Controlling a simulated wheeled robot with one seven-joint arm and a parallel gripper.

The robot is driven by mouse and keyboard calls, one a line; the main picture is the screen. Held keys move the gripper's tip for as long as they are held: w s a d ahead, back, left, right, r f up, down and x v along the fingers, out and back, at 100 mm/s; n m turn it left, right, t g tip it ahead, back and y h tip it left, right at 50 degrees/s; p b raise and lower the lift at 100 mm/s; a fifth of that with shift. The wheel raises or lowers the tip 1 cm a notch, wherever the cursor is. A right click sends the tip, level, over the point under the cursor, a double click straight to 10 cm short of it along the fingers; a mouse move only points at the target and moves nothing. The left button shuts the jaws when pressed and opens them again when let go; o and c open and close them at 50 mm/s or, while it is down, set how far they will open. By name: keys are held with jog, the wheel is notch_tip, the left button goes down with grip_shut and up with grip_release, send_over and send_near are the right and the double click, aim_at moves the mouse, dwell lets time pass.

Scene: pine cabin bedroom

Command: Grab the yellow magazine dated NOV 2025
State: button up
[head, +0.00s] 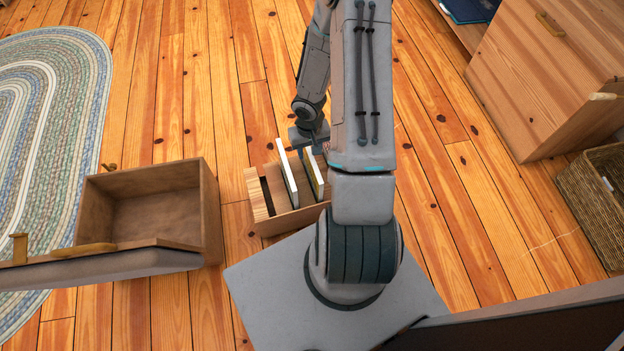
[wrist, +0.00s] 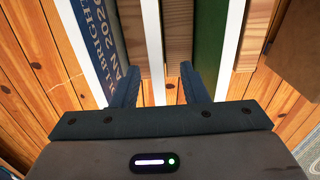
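A wooden magazine rack (head: 258,197) stands on the floor with several thin upright magazines. In the head view, a white-edged magazine (head: 287,172) and another with an olive-yellowish side (head: 313,172) show. My gripper (head: 307,148) is over the rack's far right end, partly hidden by my arm. In the wrist view my gripper (wrist: 161,72) is open, with a white page edge (wrist: 152,45) and wooden slat (wrist: 178,35) between or just beyond its fingers. No NOV 2025 text is readable.
An open wooden drawer (head: 150,205) is left of the rack. A wooden cabinet (head: 545,75) and wicker basket (head: 595,200) are at the right. A braided rug (head: 45,130) lies at the left. The plank floor beyond the rack is clear.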

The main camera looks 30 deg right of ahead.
aim_at(312, 157)
jog(key=shift+s+d+f+b, duration=0.1)
jog(key=shift+s+f+b, duration=0.1)
jog(key=shift+f+b, duration=1)
jog(key=shift+s+d+f+b, duration=0.15)
jog(key=shift+f+b, duration=0.5)
jog(key=shift+f, duration=1)
jog(key=shift+a, duration=0.1)
jog(key=shift+r, duration=0.1)
grip_shut()
